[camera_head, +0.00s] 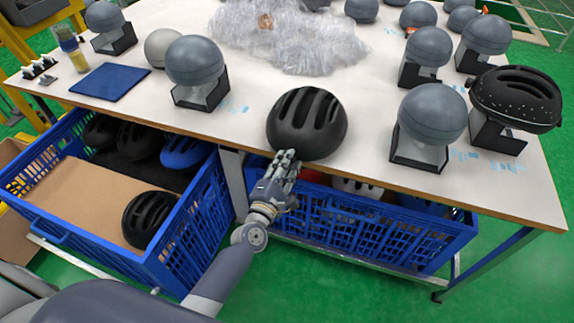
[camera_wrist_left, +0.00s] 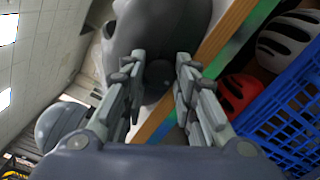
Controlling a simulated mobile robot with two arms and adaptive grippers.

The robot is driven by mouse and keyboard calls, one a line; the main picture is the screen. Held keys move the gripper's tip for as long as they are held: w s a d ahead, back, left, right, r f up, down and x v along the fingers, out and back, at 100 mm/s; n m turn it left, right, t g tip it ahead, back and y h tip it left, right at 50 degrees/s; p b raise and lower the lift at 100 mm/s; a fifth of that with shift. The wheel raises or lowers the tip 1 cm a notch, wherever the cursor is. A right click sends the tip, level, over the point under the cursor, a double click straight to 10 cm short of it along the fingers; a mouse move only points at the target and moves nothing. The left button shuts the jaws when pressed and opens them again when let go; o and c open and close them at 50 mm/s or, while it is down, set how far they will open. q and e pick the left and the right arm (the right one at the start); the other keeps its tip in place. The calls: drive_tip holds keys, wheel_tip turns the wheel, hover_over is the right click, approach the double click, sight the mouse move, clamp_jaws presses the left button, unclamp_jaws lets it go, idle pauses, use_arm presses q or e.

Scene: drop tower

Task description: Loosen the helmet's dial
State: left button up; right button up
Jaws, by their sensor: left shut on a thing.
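The black vented helmet (camera_head: 306,118) sits at the table's front edge, in the middle of the head view. Its underside and rear fill the top centre of the left wrist view (camera_wrist_left: 150,28). My left gripper (camera_head: 286,160) is at the helmet's near lower rim. In the left wrist view its fingers (camera_wrist_left: 158,85) stand either side of a small dark round dial (camera_wrist_left: 158,72) and are shut on it. The dial is hidden in the head view, and its turn position cannot be told. My right gripper is not in view.
Several grey head forms stand on the table (camera_head: 375,130); one at right wears a black speckled helmet (camera_head: 516,95). Clear plastic wrap (camera_head: 285,35) lies at the back. Blue crates with helmets (camera_head: 195,225) (camera_head: 360,228) are below the front edge. A blue mat (camera_head: 110,82) lies left.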

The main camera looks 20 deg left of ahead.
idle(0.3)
use_arm(q)
drive_tip(key=o, duration=1.1)
drive_tip(key=s, duration=1.2)
drive_tip(key=shift+a, duration=0.4)
drive_tip(key=shift+f, duration=0.15)
